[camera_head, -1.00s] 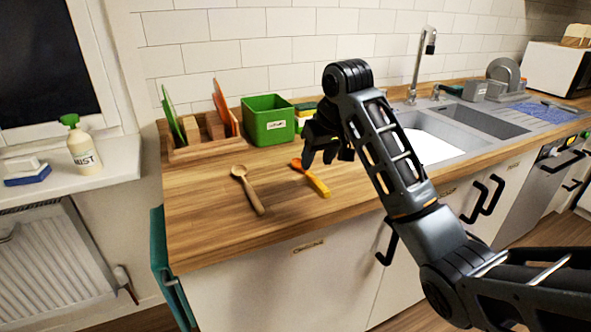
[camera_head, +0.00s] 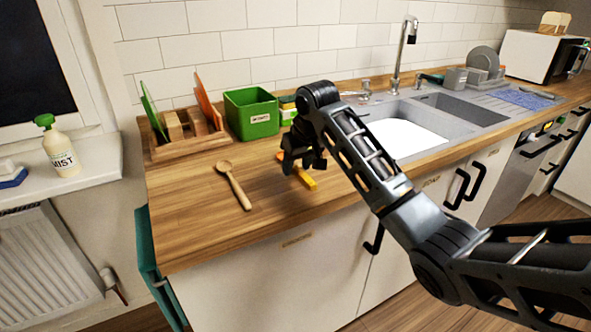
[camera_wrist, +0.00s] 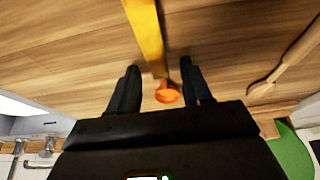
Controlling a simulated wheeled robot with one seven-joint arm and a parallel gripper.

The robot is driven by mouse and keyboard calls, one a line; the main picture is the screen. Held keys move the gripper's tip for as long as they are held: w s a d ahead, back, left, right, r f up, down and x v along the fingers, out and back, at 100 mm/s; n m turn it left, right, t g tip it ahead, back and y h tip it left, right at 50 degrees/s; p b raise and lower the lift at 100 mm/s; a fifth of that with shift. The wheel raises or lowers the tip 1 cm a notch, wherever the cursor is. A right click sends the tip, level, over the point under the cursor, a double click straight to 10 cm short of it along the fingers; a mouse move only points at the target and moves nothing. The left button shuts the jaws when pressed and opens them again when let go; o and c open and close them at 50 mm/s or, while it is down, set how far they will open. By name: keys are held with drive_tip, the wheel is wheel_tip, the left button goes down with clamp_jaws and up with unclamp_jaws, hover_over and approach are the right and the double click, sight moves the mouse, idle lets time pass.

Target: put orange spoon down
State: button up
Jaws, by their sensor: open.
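The orange spoon has an orange bowl and a yellow handle. It lies on the wooden worktop. In the wrist view the yellow handle (camera_wrist: 148,35) runs between my two open fingers (camera_wrist: 158,72), with the orange bowl (camera_wrist: 167,95) lying closer to the palm. My gripper is open over the spoon. I cannot tell whether a finger touches it.
A wooden spoon (camera_head: 236,187) lies on the worktop (camera_head: 190,215) to the left. A green box (camera_head: 251,114) and a wooden rack (camera_head: 190,147) with upright boards stand behind. The sink (camera_head: 405,130) is to the right. The front-left worktop is clear.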

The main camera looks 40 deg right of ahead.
drive_tip(key=shift+c, duration=0.2)
clamp_jaws()
drive_tip(key=shift+r, duration=0.15)
